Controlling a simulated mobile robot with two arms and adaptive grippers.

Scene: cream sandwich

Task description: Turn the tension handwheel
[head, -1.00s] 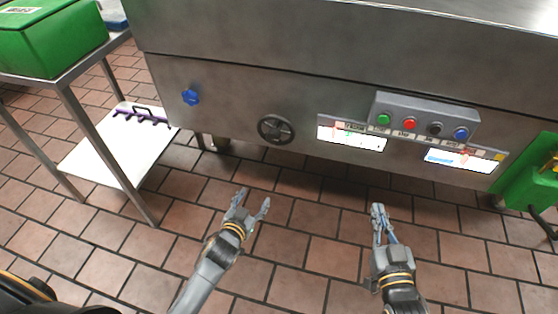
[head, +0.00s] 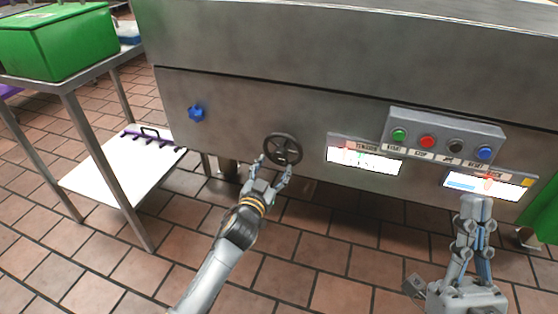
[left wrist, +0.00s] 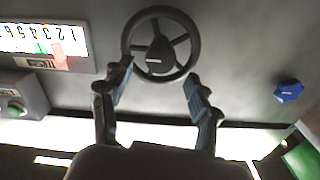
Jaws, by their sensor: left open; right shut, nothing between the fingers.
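The black spoked handwheel (head: 283,149) is on the front of the steel machine, left of the tension gauge (head: 364,159). It also shows in the left wrist view (left wrist: 160,46), at the top centre. My left gripper (head: 271,168) is open just below the wheel, its fingers reaching up toward the lower rim. In the left wrist view its fingertips (left wrist: 157,80) lie on either side of the wheel's lower part; I cannot tell whether they touch it. My right gripper (head: 476,203) is shut and empty, in front of the machine below the right gauge.
A control box (head: 445,135) with several coloured buttons juts from the panel at right. A blue knob (head: 197,113) sits left of the wheel. A steel rack with a green bin (head: 62,42) stands at left; a green object is at the right edge.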

